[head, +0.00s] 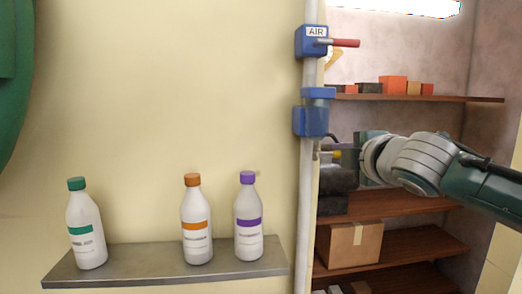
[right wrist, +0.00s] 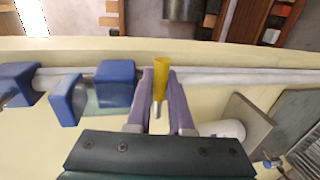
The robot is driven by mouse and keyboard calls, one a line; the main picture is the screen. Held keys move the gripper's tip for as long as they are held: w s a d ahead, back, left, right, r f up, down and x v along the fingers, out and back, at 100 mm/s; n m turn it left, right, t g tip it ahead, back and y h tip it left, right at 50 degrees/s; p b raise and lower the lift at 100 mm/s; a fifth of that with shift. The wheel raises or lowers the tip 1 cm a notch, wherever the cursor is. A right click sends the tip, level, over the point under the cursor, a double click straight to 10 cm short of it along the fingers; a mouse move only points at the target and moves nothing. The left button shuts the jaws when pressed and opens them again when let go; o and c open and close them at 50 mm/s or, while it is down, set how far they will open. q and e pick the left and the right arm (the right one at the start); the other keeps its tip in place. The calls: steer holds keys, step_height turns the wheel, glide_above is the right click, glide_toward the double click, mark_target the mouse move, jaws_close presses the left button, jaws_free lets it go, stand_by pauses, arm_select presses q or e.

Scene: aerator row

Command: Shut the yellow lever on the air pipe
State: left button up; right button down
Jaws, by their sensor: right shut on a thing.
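The white air pipe (head: 309,75) runs upright along the wall edge, with a blue AIR valve (head: 312,42) and more blue fittings (head: 311,121) below it. The yellow lever (right wrist: 161,76) shows between the two purple fingers of my right gripper (right wrist: 160,90) in the right wrist view, which are shut on it. The lever's base is mostly hidden there. My left gripper is not in view.
A red lever (head: 346,43) sticks out right from the AIR valve, above my right gripper. Three capped bottles stand on a grey ledge (head: 165,268) at the left. Brown shelves (head: 400,204) with boxes stand behind my right arm.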

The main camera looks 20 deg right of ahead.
stand_by(0.3)
steer(key=c, duration=0.8)
jaws_free()
steer(key=b+v, duration=0.2)
steer(key=v, duration=0.8)
steer(key=shift+b, duration=0.35)
steer(key=shift+w, duration=0.1)
